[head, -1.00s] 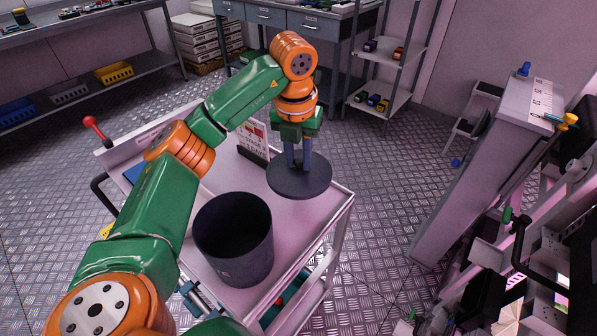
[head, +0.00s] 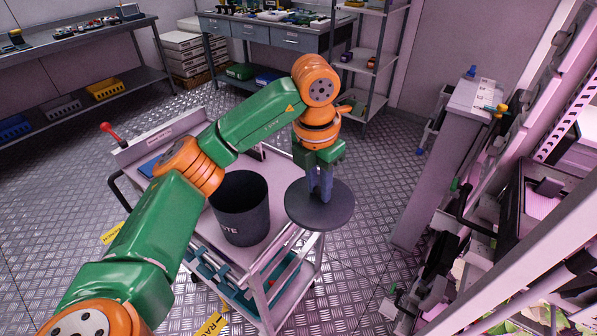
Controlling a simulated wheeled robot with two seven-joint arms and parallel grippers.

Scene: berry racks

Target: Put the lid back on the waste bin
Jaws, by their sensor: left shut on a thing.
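The waste bin (head: 241,222) is a dark grey open cylinder with white lettering on its side. It stands upright on the top of a light cart (head: 262,258). The lid (head: 338,215) is a dark round disc. My left gripper (head: 321,196) points down and is shut on the lid at its middle. It holds the lid roughly level to the right of the bin, over the cart's right edge and partly past it. The bin's mouth is uncovered. My right gripper is not in view.
A red-knobbed lever (head: 107,127) rises at the cart's far left corner. A grey cabinet (head: 432,170) and a cluttered rack stand at the right. A workbench (head: 270,32) and shelves stand at the back. Metal floor lies clear between the cart and the cabinet.

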